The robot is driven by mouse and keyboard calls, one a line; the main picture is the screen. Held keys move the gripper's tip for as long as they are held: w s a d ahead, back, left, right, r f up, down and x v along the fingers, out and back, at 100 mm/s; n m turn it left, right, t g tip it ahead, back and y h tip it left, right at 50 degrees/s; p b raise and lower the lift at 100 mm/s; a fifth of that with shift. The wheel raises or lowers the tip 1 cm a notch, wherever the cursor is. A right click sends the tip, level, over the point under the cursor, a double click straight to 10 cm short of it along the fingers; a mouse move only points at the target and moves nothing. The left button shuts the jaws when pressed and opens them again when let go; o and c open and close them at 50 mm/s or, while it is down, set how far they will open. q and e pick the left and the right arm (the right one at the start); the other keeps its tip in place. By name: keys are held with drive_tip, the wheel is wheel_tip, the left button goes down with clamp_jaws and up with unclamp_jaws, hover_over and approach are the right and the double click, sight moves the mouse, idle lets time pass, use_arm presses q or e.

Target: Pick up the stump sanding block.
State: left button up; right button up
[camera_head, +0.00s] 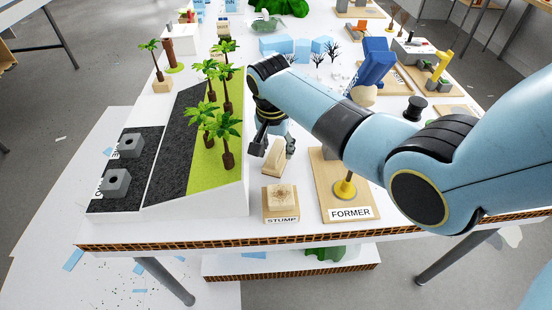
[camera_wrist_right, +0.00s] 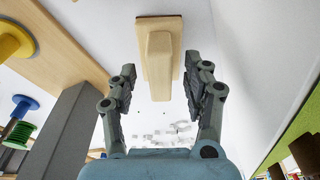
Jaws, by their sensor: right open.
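A pale wooden sanding block (camera_head: 274,160) with a raised grip lies on the white table, just right of the grassy strip. Close to it, nearer the front edge, is a wooden block labelled STUMP (camera_head: 281,203). My right gripper (camera_head: 274,146) is open and empty over the sanding block's far end. In the right wrist view, a pale wooden block (camera_wrist_right: 158,52), apparently the sanding block, lies beyond the open fingers (camera_wrist_right: 165,82), roughly centred between them and apart from them. My left gripper is not in view.
Palm trees (camera_head: 222,125) stand on the landscape model (camera_head: 200,165), close to the left of the gripper. A board labelled FORMER (camera_head: 330,190) with a yellow-based former lies to the right. The table's front edge (camera_head: 300,240) is near. Small loose bits lie on the white surface.

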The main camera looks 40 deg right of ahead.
drive_tip(key=shift+w+d+f, duration=0.1)
drive_tip(key=shift+d+f, duration=0.05)
drive_tip(key=shift+f, duration=0.8)
clamp_jaws()
